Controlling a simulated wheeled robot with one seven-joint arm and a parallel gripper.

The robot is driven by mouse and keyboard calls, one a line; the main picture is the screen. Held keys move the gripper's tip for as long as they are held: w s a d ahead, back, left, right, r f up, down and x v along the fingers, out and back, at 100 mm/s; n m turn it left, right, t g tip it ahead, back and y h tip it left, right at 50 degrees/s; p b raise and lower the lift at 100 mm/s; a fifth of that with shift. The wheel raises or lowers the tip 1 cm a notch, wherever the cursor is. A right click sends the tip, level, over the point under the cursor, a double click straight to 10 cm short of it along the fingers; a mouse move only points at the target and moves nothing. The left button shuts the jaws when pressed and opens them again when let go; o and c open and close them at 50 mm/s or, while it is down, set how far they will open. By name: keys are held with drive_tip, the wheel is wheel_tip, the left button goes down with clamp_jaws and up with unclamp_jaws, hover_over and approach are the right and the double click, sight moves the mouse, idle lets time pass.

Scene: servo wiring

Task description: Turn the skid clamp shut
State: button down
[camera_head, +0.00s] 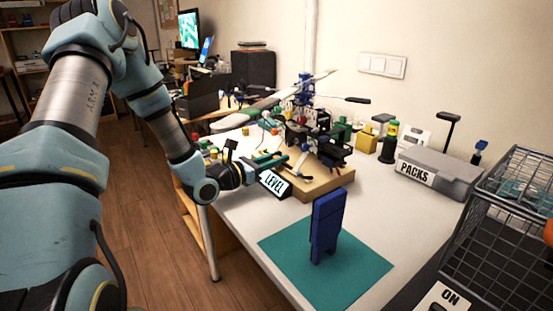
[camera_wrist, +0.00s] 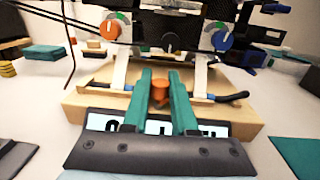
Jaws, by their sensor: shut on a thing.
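The skid clamp shows as a small orange handle (camera_wrist: 160,91) in the wrist view, low at the front of the helicopter model, between its two white skid struts. My gripper (camera_wrist: 160,80) has its two teal fingers on either side of the handle and is shut on it. The helicopter model (camera_head: 302,92) stands on a wooden base (camera_head: 318,184) in the head view. There my gripper (camera_head: 268,158) reaches in low from the left at the front of the base. The clamp itself is hard to make out there, and its turn angle cannot be told.
A blue upright block (camera_head: 326,228) stands on a teal mat (camera_head: 350,272) in front. A grey PACKS box (camera_head: 437,172) and a wire basket (camera_head: 505,225) are at the right. White table is bare between them.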

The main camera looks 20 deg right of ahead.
drive_tip(key=shift+g, duration=0.3)
drive_tip(key=m+g, duration=0.3)
drive_tip(key=g, duration=0.2)
drive_tip(key=shift+w+m+h, duration=0.1)
drive_tip(key=shift+m+h, duration=0.2)
drive_tip(key=shift+m+g+y+p, duration=0.15)
drive_tip(key=shift+m+g+y, duration=0.2)
drive_tip(key=shift+m+g, duration=0.8)
drive_tip(key=shift+m+g+y+p, duration=0.15)
drive_tip(key=shift+m+g+y, duration=0.35)
drive_tip(key=shift+g, duration=1.15)
drive_tip(key=shift+m+g, duration=0.3)
drive_tip(key=shift+m, duration=0.05)
drive_tip(key=c, duration=0.7)
unclamp_jaws()
drive_tip(key=shift+a, duration=0.1)
drive_tip(key=b+v, duration=0.1)
drive_tip(key=v, duration=0.9)
drive_tip(key=shift+a+b, duration=0.35)
